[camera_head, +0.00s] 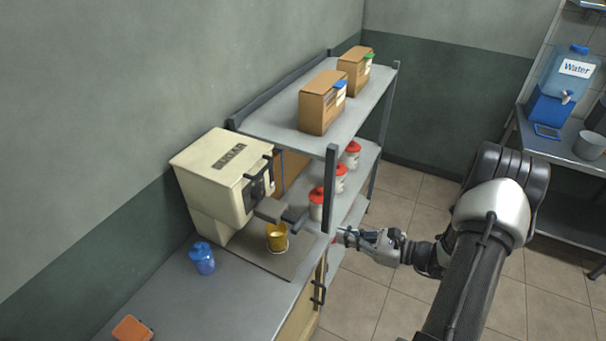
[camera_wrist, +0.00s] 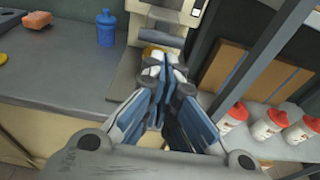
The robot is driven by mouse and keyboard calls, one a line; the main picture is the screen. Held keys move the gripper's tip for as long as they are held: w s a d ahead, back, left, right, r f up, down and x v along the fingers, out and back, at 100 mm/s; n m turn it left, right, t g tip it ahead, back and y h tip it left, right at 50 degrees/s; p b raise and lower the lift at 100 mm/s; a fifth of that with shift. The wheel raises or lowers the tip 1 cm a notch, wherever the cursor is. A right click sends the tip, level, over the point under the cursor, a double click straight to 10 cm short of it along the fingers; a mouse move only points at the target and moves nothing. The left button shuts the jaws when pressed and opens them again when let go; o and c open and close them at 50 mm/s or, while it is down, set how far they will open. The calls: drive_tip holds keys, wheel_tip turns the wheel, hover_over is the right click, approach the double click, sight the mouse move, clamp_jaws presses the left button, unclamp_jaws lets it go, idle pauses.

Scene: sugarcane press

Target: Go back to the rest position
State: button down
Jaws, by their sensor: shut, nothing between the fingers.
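My gripper (camera_head: 343,238) is shut and empty, held out just right of the counter's front edge, beside the shelf post. In the wrist view my gripper (camera_wrist: 165,66) has its fingertips together, partly covering the yellow cup. The cream sugarcane press (camera_head: 222,180) stands on the counter against the wall. The yellow cup (camera_head: 277,238) sits upright under the press outlet, apart from my gripper. Only the cup's rim (camera_wrist: 160,49) shows in the wrist view.
A blue bottle (camera_head: 202,258) and an orange block (camera_head: 132,328) are on the grey counter (camera_head: 240,305). A metal shelf (camera_head: 270,124) holds boxes and red-capped bottles (camera_head: 316,203). A table with a water dispenser (camera_head: 560,85) stands right. Tiled floor (camera_head: 395,205) lies between.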

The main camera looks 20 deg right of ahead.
drive_tip(key=s+a+r+n+g+b, duration=0.1)
drive_tip(key=s+a+r+n+g, duration=0.2)
drive_tip(key=a+r+n+g, duration=0.35)
drive_tip(key=s+a+r+n+g, duration=0.4)
drive_tip(key=a+r+n, duration=0.4)
drive_tip(key=a, duration=0.3)
drive_tip(key=s+a+r+n+t+h, duration=0.1)
drive_tip(key=s+r+n+h, duration=0.2)
drive_tip(key=s+n+h, duration=0.2)
drive_tip(key=s+r+n+t+h+b, duration=0.1)
drive_tip(key=s+r+n+h, duration=0.3)
drive_tip(key=s+n, duration=0.4)
drive_tip(key=shift+a+r+n+t+h+b, duration=0.25)
drive_tip(key=shift+a+n+t+h+b, duration=0.1)
drive_tip(key=shift+n+t+h, duration=0.15)
